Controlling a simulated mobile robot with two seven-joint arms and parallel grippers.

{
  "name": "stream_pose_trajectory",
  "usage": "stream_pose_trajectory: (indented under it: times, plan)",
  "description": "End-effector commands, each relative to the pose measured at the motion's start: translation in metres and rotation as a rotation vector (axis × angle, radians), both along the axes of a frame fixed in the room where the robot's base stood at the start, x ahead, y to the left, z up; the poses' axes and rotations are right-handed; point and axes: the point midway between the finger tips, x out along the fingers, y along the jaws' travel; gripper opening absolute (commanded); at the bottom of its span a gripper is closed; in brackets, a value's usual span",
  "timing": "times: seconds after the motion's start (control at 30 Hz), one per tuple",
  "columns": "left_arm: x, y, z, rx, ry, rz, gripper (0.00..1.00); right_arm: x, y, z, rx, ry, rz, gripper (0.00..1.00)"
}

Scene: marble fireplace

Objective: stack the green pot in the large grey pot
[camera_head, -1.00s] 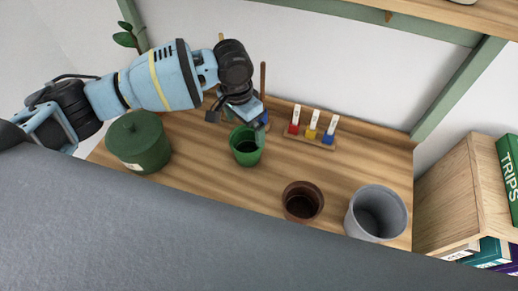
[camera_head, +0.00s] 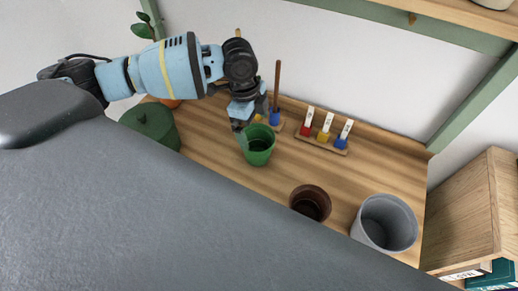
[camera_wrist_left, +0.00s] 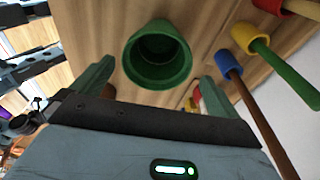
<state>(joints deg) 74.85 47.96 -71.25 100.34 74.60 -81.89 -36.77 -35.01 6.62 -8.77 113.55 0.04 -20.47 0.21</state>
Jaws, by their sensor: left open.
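The green pot (camera_head: 259,157) stands upright and open-topped on the wooden bench in the head view. My left gripper (camera_head: 242,118) is at the pot's back-left rim. In the left wrist view the gripper's two green fingers (camera_wrist_left: 155,88) are spread wide apart. The green pot (camera_wrist_left: 158,72) shows ahead between them, and nothing is gripped. Whether a finger touches the rim I cannot tell. The large grey pot (camera_head: 387,224) stands open and empty at the bench's right end.
A small brown pot (camera_head: 310,203) stands between the green and grey pots. A rack (camera_head: 322,144) with red, yellow and blue items stands behind, near the wall. Long-handled tools (camera_wrist_left: 229,65) stand close to the gripper.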

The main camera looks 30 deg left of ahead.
Motion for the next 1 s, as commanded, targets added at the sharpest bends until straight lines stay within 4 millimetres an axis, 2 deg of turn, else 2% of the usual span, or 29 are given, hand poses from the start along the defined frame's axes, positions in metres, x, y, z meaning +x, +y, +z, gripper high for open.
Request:
stream_pose_trajectory:
  times: [0.2, 0.47, 0.73, 1.0]
  plan:
    - [-0.001, -0.003, -0.022, 0.002, 0.003, 0.002, 1.00, -0.002, -0.001, -0.002, -0.003, 0.004, 0.005, 0.36]
    - [-0.001, -0.006, -0.032, 0.001, 0.002, 0.002, 1.00, -0.001, -0.001, -0.001, -0.004, 0.002, 0.004, 0.36]
    - [-0.003, -0.014, -0.068, 0.002, 0.005, 0.002, 1.00, -0.001, 0.000, -0.002, -0.001, 0.003, 0.001, 0.36]
    - [-0.003, -0.015, -0.075, 0.002, 0.003, 0.003, 1.00, -0.001, 0.002, -0.002, 0.006, 0.003, -0.007, 0.36]
